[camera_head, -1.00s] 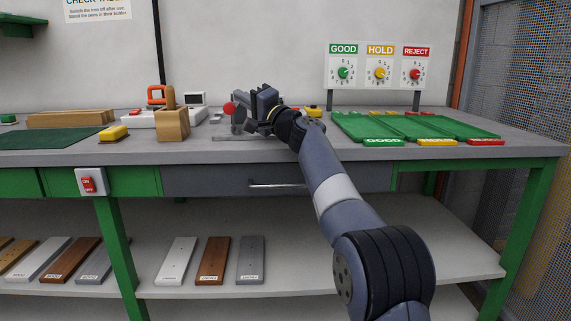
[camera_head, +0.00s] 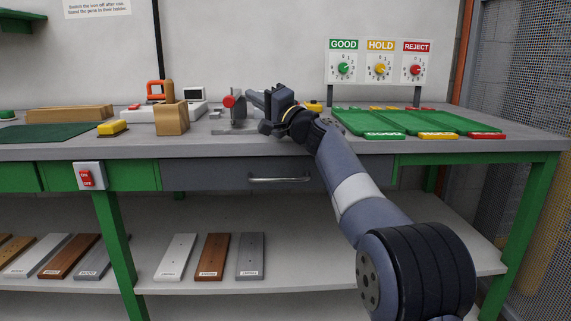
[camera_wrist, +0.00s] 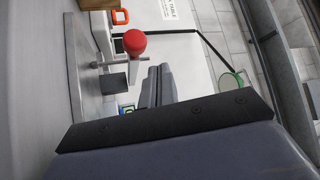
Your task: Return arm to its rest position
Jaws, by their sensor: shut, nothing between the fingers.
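My arm reaches up from the lower right over the front of the bench (camera_head: 215,147). My gripper (camera_head: 252,95) is above the bench top, pointing left and away, just right of a grey stand with a red ball knob (camera_head: 229,101). In the wrist view the two fingers (camera_wrist: 157,75) lie side by side, shut with nothing between them. The red knob (camera_wrist: 134,42) shows to the left of the fingertips there, apart from them. My gripper and wrist hide part of the bench behind them.
Green trays (camera_head: 440,123) lie right of my arm under the GOOD, HOLD and REJECT dials (camera_head: 378,68). A wooden block (camera_head: 171,118), a yellow block (camera_head: 112,128) and a green mat (camera_head: 40,135) are to the left. Boards (camera_head: 212,257) lie on the lower shelf.

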